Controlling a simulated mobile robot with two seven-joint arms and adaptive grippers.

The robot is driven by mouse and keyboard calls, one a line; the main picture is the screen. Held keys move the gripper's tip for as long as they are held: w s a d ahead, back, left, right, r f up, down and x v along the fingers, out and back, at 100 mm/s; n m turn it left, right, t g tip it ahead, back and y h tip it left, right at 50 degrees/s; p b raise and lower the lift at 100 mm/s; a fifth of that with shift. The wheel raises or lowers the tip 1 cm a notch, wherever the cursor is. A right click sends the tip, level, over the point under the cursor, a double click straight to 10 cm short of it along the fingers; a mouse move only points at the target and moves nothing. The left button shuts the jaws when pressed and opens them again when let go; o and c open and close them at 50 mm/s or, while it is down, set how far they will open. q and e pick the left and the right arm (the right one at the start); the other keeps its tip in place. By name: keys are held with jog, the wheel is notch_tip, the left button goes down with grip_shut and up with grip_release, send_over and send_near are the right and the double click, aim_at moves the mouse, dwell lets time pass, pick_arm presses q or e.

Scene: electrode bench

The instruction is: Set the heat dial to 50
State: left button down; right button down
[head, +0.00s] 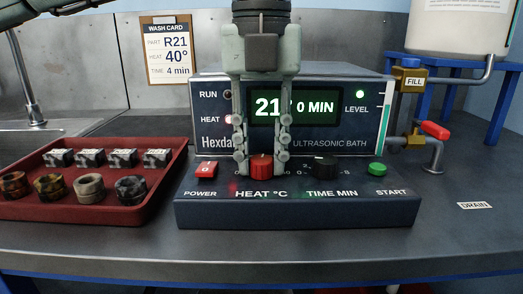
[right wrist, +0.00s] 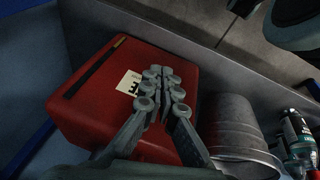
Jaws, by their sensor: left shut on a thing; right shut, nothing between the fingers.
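The red heat dial (head: 262,169) stands on the front ledge of the ultrasonic bath (head: 300,212), above the HEAT °C label. My left gripper (head: 262,163) comes down from above with one finger on each side of the dial and is shut on it. The dial's scale is mostly hidden by the fingers. The display (head: 318,107) shows 21 and 0 MIN, partly covered by a finger. The HEAT light glows red. My right gripper (right wrist: 163,108) is shut and empty in the right wrist view, over a red box (right wrist: 125,85).
The red POWER switch (head: 206,169), black TIME dial (head: 323,166) and green START button (head: 377,169) flank the heat dial. A red tray (head: 85,207) with several parts is left. A wash card (head: 169,50) reads 40°. A metal bucket (right wrist: 235,130) stands beside the box.

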aim_at(261, 159)
pick_arm(q)
jog(key=m, duration=0.5)
jog(key=shift+m, duration=0.4)
dwell(0.3)
jog(key=c, duration=1.2)
grip_release()
notch_tip(261, 159, up, 12)
